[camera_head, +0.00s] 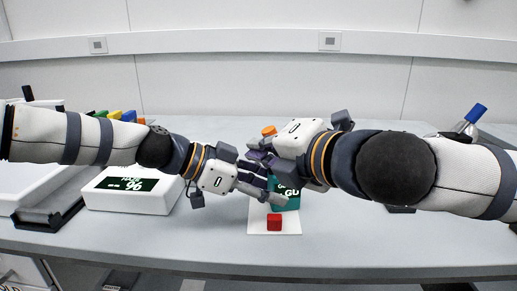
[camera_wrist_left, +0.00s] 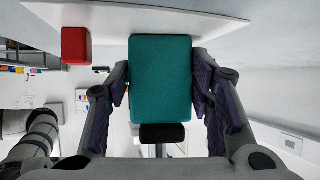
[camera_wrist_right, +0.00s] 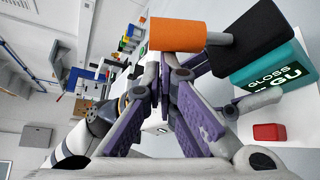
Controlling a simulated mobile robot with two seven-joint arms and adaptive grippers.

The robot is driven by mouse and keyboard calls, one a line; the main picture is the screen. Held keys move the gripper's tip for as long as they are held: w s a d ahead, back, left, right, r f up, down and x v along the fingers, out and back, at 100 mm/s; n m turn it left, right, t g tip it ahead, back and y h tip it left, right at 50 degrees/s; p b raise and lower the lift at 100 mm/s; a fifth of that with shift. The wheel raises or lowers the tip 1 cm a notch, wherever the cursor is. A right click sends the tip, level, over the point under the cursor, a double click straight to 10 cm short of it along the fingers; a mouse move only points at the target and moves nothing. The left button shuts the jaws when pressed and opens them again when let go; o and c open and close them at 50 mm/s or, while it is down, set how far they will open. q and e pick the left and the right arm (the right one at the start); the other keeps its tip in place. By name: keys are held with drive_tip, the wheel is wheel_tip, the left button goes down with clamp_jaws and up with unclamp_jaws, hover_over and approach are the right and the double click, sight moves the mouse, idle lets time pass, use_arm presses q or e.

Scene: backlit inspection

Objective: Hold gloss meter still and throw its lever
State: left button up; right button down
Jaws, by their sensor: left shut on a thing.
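The gloss meter is a teal box with a dark end and a "GLOSS GU" display. It stands on a white mat (camera_head: 258,226) in the head view (camera_head: 291,199), partly hidden by my grippers. My left gripper (camera_head: 272,185) is shut on its sides; the left wrist view shows the teal body (camera_wrist_left: 160,80) between both finger pads. The lever's orange grip (camera_head: 269,131) shows behind my right gripper (camera_head: 262,160). In the right wrist view, the orange grip (camera_wrist_right: 177,35) lies just beyond my right fingertips (camera_wrist_right: 165,75), which are drawn together. I cannot tell whether they touch it.
A red block (camera_head: 274,222) sits on the mat in front of the meter. A white display box reading 96 (camera_head: 130,195) stands at the left, beside a dark-edged tray (camera_head: 58,212). Coloured items are partly hidden behind my left arm. The front table strip is clear.

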use_arm(q)
drive_tip(key=shift+f, duration=0.1)
use_arm(e)
drive_tip(key=w+d+r+m, duration=0.1)
drive_tip(key=d, duration=0.5)
drive_tip(key=shift+r+y, duration=0.4)
drive_tip(key=shift+w+d, duration=0.15)
drive_tip(key=shift+d, duration=0.05)
idle(0.6)
drive_tip(key=s+d+f, duration=0.2)
drive_tip(key=s+d, duration=0.3)
drive_tip(key=s, duration=0.2)
drive_tip(key=shift+s+d+f, duration=0.25)
drive_tip(key=shift+s+d, duration=0.15)
idle(0.7)
